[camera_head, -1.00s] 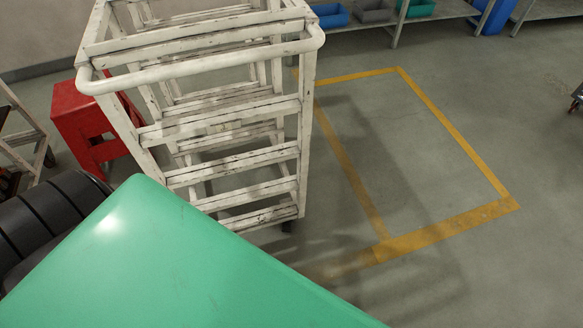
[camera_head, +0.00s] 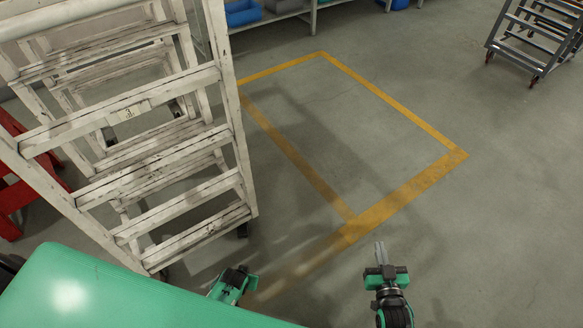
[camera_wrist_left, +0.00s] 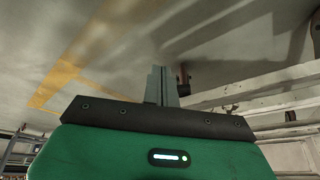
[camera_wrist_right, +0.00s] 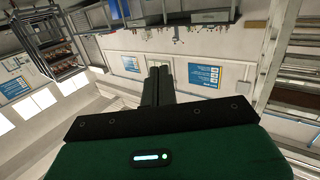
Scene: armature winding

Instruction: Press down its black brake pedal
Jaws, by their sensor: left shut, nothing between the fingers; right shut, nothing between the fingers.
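The white, worn, ladder-like rack (camera_head: 150,190) stands on the left in the head view, with a dark caster (camera_head: 242,231) at its near right foot. I cannot make out a black brake pedal on it. My left gripper (camera_head: 238,276) is shut and empty, low in front of the rack. In the left wrist view its fingers (camera_wrist_left: 161,86) are together, with a dark reddish caster (camera_wrist_left: 184,80) just beyond and to the right of them. My right gripper (camera_head: 380,252) is shut and empty over the floor, right of the rack.
A yellow floor outline (camera_head: 400,205) lies right of the rack on open grey floor. A grey wheeled rack (camera_head: 535,40) stands at the back right. A red stand (camera_head: 12,190) is at the left edge. Blue bins (camera_head: 243,12) sit on a low shelf at the back.

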